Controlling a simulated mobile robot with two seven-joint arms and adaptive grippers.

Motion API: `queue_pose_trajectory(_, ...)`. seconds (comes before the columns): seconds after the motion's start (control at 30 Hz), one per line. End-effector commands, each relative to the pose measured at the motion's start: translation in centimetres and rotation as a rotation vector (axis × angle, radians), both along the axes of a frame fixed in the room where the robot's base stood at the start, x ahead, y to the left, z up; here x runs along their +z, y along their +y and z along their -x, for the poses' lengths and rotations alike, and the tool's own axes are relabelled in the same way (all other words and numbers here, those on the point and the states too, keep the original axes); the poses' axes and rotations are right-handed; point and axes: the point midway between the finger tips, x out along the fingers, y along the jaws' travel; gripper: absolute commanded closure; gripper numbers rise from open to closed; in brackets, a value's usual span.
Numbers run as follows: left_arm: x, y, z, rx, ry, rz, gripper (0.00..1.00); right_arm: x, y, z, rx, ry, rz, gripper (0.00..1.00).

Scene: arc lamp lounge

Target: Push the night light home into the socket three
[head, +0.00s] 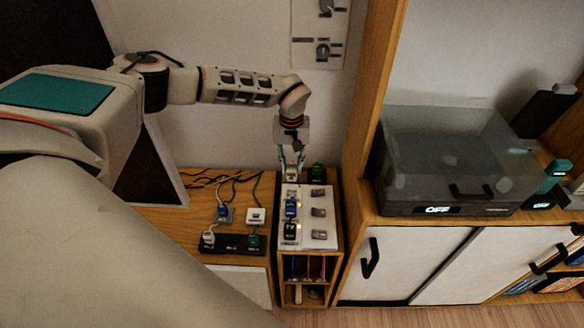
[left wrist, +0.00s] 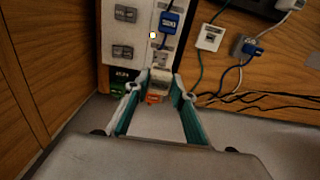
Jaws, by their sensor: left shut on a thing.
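My left gripper (head: 291,172) reaches down to the far end of a white socket panel (head: 306,243) on a wooden stand. In the left wrist view the left gripper (left wrist: 161,84) is shut on the night light (left wrist: 159,77), a small pale block with an orange part toward the camera. The night light is at the panel's far end, in line with the column of plugs. The socket under it is hidden, and I cannot tell how deep it sits. A blue plug (head: 291,208) and a dark plug (head: 290,230) stand nearer on the panel. My right gripper is not in view.
Grey switches (head: 318,212) line the panel's right side. A green-and-black item (head: 317,172) stands behind it. A black power strip (head: 232,244) with cables lies left. A wooden cabinet post (head: 366,110) rises close on the right, beside a dark translucent box (head: 445,150).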

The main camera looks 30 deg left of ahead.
Motion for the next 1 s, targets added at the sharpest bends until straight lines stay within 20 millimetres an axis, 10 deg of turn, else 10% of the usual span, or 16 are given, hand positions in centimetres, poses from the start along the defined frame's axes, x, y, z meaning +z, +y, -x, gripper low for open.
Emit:
queue_pose_trajectory(0.53,0.3,0.0,0.0,0.0,-0.001,0.0,1.0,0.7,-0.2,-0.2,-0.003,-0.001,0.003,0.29)
queue_pose_trajectory(1.0,-4.1,-0.1,0.1,-0.001,0.001,0.001,1.0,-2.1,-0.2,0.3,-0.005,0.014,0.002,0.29)
